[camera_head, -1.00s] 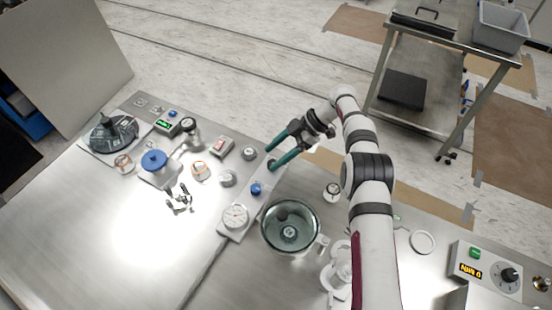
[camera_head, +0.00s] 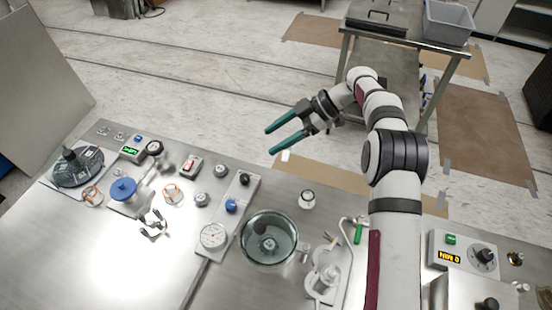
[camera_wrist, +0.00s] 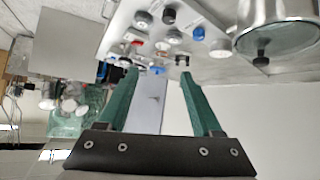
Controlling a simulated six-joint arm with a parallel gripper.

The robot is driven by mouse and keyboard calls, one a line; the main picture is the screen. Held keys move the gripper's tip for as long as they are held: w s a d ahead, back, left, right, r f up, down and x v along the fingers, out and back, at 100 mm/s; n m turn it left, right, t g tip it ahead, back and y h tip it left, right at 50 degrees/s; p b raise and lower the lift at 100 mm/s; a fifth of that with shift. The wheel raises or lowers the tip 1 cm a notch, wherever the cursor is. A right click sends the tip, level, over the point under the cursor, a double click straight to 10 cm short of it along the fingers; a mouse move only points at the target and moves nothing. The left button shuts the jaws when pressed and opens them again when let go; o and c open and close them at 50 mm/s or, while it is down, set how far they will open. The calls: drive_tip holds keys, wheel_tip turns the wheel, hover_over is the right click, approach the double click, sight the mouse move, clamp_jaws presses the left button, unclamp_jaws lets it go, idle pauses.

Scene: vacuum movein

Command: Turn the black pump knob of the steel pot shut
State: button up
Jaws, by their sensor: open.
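The steel pot (camera_head: 270,238), with a see-through greenish lid, stands on the bench right of a narrow light panel. The black pump knob (camera_head: 245,180) appears to be the one at the far end of this panel, beyond a blue knob (camera_head: 231,206) and a round gauge (camera_head: 213,236). My gripper (camera_head: 268,141) is open and empty, its green fingers pointing left beyond the bench's far edge, apart from the knob. In the wrist view the gripper (camera_wrist: 163,78) shows empty, with the pot (camera_wrist: 280,35) at upper right; which knob is the pump knob is uncertain there.
Left of the panel stand small knobs, a red switch box (camera_head: 189,166), a blue-topped device (camera_head: 123,190) and a dark round device (camera_head: 78,167). Floor lies open beyond the bench; a steel cart stands behind.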

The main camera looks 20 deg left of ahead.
drive_tip(key=w+a+r+m+t+y, duration=0.4)
drive_tip(key=w+a+r+m, duration=0.1)
drive_tip(key=w+a+r, duration=0.15)
drive_tip(key=w+d+r+m+t+h, duration=0.2)
drive_tip(key=w+r+m+t, duration=0.6)
drive_tip(key=w+m+t, duration=0.6)
drive_tip(key=d+f+m+g+h, duration=0.1)
drive_tip(key=d+f+m+h, duration=0.3)
drive_tip(key=m, duration=0.6)
drive_tip(key=m+g+h, duration=0.3)
drive_tip(key=m+g, duration=0.9)
drive_tip(key=m, duration=0.2)
approach(244, 177)
drive_tip(key=shift+y, duration=0.3)
drive_tip(key=x, duration=0.7)
drive_tip(key=shift+f, duration=0.8)
